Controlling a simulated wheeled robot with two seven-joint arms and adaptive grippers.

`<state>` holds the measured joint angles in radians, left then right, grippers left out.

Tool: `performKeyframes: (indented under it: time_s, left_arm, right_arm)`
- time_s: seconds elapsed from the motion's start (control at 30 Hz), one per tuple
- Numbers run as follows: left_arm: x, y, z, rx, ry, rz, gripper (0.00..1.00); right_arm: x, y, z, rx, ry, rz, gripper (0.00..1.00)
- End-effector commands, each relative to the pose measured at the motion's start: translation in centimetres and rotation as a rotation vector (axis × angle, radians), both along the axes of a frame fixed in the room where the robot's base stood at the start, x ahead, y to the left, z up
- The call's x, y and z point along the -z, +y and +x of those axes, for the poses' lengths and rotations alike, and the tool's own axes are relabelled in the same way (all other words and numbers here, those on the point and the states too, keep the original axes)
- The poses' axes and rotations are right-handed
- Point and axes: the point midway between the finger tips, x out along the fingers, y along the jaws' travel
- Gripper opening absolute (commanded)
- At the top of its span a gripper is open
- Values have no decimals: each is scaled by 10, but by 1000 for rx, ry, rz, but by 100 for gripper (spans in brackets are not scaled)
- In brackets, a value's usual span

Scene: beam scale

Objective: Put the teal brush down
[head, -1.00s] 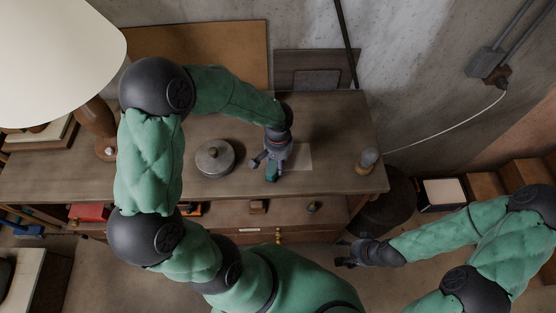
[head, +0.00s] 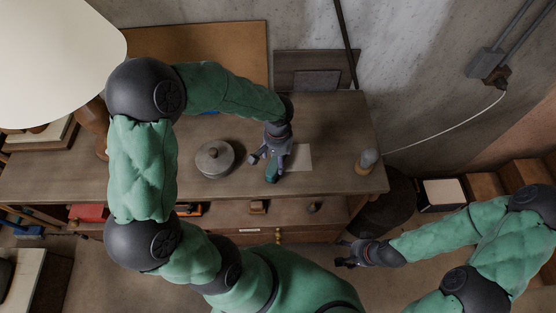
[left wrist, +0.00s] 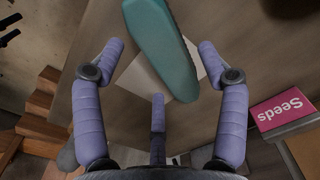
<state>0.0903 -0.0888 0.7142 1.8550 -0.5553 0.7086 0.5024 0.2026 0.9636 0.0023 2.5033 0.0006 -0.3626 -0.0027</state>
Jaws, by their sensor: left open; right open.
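The teal brush (head: 271,173) is at the wooden bench top, near its front edge and left of a pale card. In the left wrist view the brush (left wrist: 162,48) runs from the top edge down between my fingers, overlapping the pale card (left wrist: 146,88). My left gripper (head: 264,163) is open, with its fingers spread on either side of the brush and a visible gap to each side. Whether the brush lies flat on the bench is hard to tell. My right gripper (head: 346,257) is open and empty, low on the right, away from the bench.
A round grey lidded pot (head: 215,159) stands close left of my left gripper. A small knobbed object (head: 366,160) stands at the bench's right end. A pink Seeds box (left wrist: 283,110) shows in the left wrist view.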

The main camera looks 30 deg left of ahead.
Motion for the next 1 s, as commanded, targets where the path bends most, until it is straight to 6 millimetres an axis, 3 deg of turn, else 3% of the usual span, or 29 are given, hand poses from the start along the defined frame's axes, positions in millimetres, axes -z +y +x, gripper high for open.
performKeyframes:
  time_s: [0.2, 0.43, 0.63, 1.0]
  left_arm:
    - [-48, 0, 1, 1, -5, 0, 74]
    - [-81, 0, 1, 1, -2, -1, 74]
    - [-92, 0, 0, 1, 0, 0, 74]
    - [-93, 0, 0, 1, 0, 0, 74]
  right_arm:
    - [-2, 0, 0, 0, 0, 0, 66]
    - [-3, 0, 0, 0, 0, 0, 66]
    - [-3, 0, 0, 0, 0, 0, 66]
    - [-3, 0, 0, 0, 0, 0, 66]
